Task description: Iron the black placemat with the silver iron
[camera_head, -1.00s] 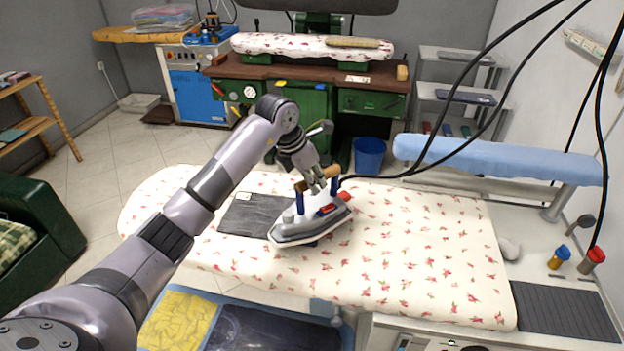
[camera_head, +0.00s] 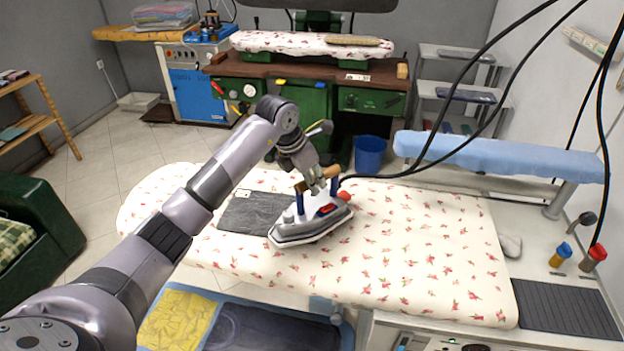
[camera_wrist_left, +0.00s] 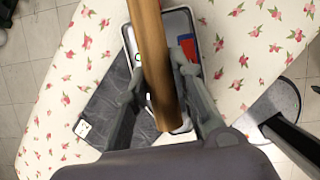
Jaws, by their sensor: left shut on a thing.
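The silver iron (camera_head: 306,228) is on the floral ironing board (camera_head: 400,255), its nose pointing to the lower left. Its front part lies at the right edge of the black placemat (camera_head: 252,212), which is flat on the board with a small white label. My left gripper (camera_head: 318,180) is shut on the wooden handle of the iron. In the left wrist view the brown handle (camera_wrist_left: 150,50) runs between my two fingers, with the placemat (camera_wrist_left: 105,110) beneath to the left. Whether the soleplate touches the cloth is hard to tell. My right gripper is out of view.
A black cable rises from the iron to the upper right. A grey ribbed rest (camera_head: 565,308) and bottles (camera_head: 560,254) are at the board's right end. A blue sleeve board (camera_head: 500,158) stands behind. The board's right half is clear.

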